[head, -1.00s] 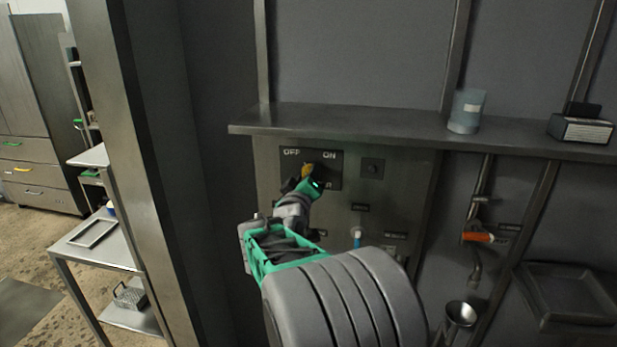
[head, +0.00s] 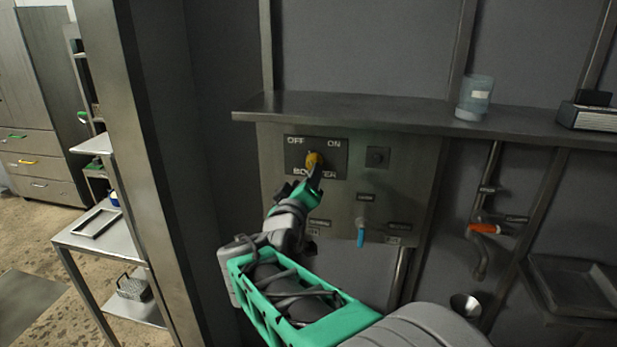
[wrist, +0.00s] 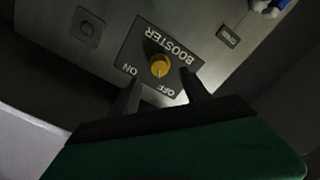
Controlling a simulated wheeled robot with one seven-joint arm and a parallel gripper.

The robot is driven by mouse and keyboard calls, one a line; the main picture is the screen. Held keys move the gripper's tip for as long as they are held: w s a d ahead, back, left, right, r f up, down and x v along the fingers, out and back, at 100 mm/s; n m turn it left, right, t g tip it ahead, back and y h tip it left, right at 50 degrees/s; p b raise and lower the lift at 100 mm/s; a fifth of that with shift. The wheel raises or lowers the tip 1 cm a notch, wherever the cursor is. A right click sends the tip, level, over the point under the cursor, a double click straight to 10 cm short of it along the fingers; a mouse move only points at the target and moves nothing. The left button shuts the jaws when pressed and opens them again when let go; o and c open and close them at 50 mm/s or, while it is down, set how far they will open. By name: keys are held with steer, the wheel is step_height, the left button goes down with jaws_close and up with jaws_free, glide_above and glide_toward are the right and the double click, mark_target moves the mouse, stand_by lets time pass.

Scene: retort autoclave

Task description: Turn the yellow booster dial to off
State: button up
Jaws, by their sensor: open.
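The yellow booster dial (head: 313,160) sits on a dark plate (head: 297,167) marked OFF at upper left, ON at upper right and BOOSTER below. In the wrist view the plate is upside down and the yellow dial (wrist: 159,66) shows in front of my gripper (wrist: 160,84). Its two dark fingers are apart, one on each side of the dial in the picture. I cannot tell whether they touch it. In the head view my gripper (head: 311,178) reaches up from below and covers part of the dial and the lettering. The dial's exact pointing direction is unclear.
A steel shelf (head: 370,108) juts out above the panel, with a translucent cup (head: 474,98) on it. A small dark knob (head: 377,157) is right of the plate. A blue-handled tap (head: 361,236) and an orange-handled valve (head: 484,228) are lower right. A steel post (head: 150,170) stands left.

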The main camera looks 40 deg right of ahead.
stand_by(0.3)
steer(key=s+a+f+m+g+y, duration=0.1)
steer(key=s+a+f+g+y, duration=0.2)
steer(key=f, duration=0.5)
steer(key=s+a+f+m+g+y, duration=0.1)
steer(key=s+a+f+g+y, duration=0.1)
steer(key=a+f+y, duration=0.35)
steer(key=s+a+f+m+g+y, duration=0.15)
steer(key=a+f, duration=0.35)
steer(key=f, duration=0.5)
steer(key=s+a+f+n+g+y, duration=0.1)
steer(key=s+a+n+g+y, duration=0.2)
steer(key=s+a, duration=0.6)
steer(key=w+a+r+n+t+y, duration=0.1)
steer(key=w+a+r+n, duration=0.1)
steer(key=a+r, duration=0.3)
steer(key=shift+a+t+p, duration=0.35)
steer(key=shift+a+p, duration=0.05)
steer(key=shift+a, duration=0.85)
steer(key=shift+w, duration=0.15)
steer(key=shift+c, duration=0.5)
